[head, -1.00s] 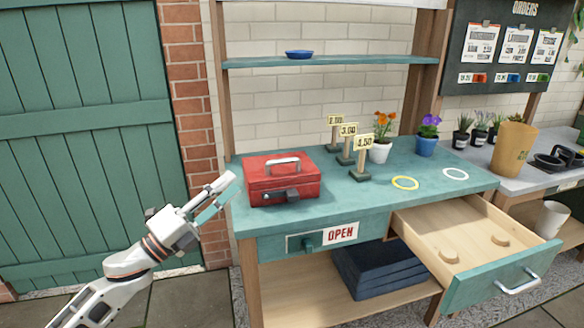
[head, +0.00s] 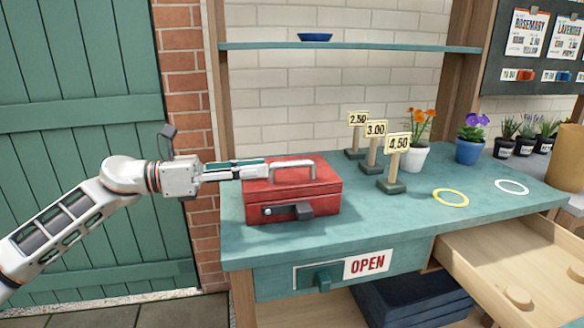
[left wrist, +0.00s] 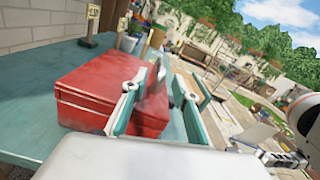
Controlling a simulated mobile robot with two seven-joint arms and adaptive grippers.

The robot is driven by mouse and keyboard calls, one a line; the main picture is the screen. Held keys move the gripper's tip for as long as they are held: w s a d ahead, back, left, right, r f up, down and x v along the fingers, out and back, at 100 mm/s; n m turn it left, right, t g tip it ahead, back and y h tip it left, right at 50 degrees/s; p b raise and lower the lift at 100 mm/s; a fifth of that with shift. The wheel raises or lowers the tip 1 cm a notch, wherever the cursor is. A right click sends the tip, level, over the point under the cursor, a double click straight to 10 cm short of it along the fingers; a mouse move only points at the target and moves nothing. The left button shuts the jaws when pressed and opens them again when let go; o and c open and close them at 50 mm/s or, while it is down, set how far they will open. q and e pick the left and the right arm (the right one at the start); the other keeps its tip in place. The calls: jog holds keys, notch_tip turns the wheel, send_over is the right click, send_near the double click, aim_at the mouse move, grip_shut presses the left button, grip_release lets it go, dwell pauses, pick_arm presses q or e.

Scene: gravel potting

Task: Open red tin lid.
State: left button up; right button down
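The red tin (head: 290,190) stands on the green bench top near its left end. Its lid is shut, with a grey handle (head: 293,164) on top and a dark latch (head: 292,210) on the front. My left gripper (head: 264,171) reaches in from the left at lid height, its tips by the handle's left end. In the left wrist view its two fingers are apart, with the handle (left wrist: 160,73) showing between their tips; contact cannot be told. The red tin also fills the left of that view (left wrist: 100,95). White parts at that view's right edge may be my right arm.
Price signs (head: 395,165) and flower pots (head: 415,155) stand right of the tin. Yellow (head: 451,198) and white rings (head: 512,187) lie farther right. A drawer (head: 480,265) is pulled out at lower right; a shelf (head: 350,47) runs above.

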aim_at(278, 166)
pick_arm(q)
jog(key=x, duration=0.7)
jog(key=shift+d, duration=0.15)
grip_shut()
